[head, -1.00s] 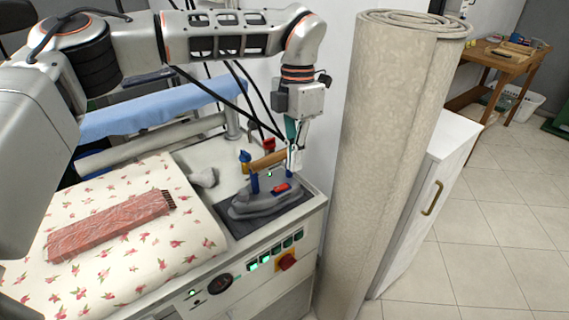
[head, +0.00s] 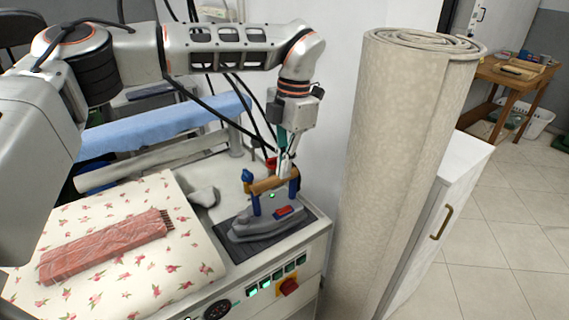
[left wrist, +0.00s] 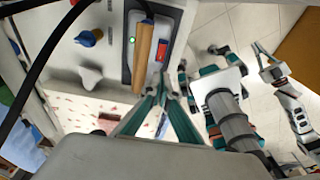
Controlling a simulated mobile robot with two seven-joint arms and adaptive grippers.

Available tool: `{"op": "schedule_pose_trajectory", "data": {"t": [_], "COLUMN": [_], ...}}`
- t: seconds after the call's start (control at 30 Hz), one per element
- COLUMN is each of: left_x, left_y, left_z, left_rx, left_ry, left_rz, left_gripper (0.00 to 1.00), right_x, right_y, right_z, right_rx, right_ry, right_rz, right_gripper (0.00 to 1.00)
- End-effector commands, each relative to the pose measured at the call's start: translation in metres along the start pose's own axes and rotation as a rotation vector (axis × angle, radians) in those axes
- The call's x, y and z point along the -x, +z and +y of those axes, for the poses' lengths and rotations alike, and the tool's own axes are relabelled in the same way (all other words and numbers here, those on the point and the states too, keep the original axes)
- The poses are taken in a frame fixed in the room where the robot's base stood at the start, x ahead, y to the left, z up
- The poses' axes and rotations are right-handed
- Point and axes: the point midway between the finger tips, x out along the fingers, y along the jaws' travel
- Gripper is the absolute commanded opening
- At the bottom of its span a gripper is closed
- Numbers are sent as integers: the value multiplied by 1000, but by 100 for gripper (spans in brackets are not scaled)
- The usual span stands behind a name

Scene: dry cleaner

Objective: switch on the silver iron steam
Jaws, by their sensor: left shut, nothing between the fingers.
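The silver iron (head: 262,226) rests flat on a dark pad (head: 250,247) at the right end of the ironing station. Its wooden handle (head: 268,184) stands on blue posts, and a red switch (head: 284,211) is on its body. A small green light glows under the handle. My left gripper (head: 284,170) is shut and empty, at the handle's right end and above the red switch; contact with the handle is unclear. In the left wrist view the handle (left wrist: 144,60) and red switch (left wrist: 161,51) lie beyond the closed fingertips (left wrist: 160,94).
A folded red textile (head: 105,245) lies on the floral-covered board (head: 185,265) to the left. The station front has lit buttons and a red knob (head: 289,287). A tall rolled rug (head: 400,150) and a white cabinet (head: 455,175) stand close on the right.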

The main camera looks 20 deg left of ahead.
Motion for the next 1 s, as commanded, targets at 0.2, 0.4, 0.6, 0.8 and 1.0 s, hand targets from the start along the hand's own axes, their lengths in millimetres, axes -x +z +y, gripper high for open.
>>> {"op": "schedule_pose_trajectory", "data": {"t": [0.2,0.4,0.6,0.8,1.0], "left_x": [-46,-79,-98,-103,-102], "left_y": [0,0,0,1,0], "left_z": [0,0,0,0,0], "left_rx": [-1,-1,0,-1,0], "left_ry": [-3,-1,-1,0,0], "left_rz": [2,0,-1,-2,-2], "left_gripper": [0,0,0,0,0], "right_x": [-1,-1,-1,-1,-2], "right_y": [0,-1,-1,-1,1], "right_z": [0,0,0,0,0], "right_rx": [0,0,0,0,0], "right_ry": [0,0,0,0,0], "right_rz": [4,5,5,4,1], "right_gripper": [0,0,0,0,0]}}
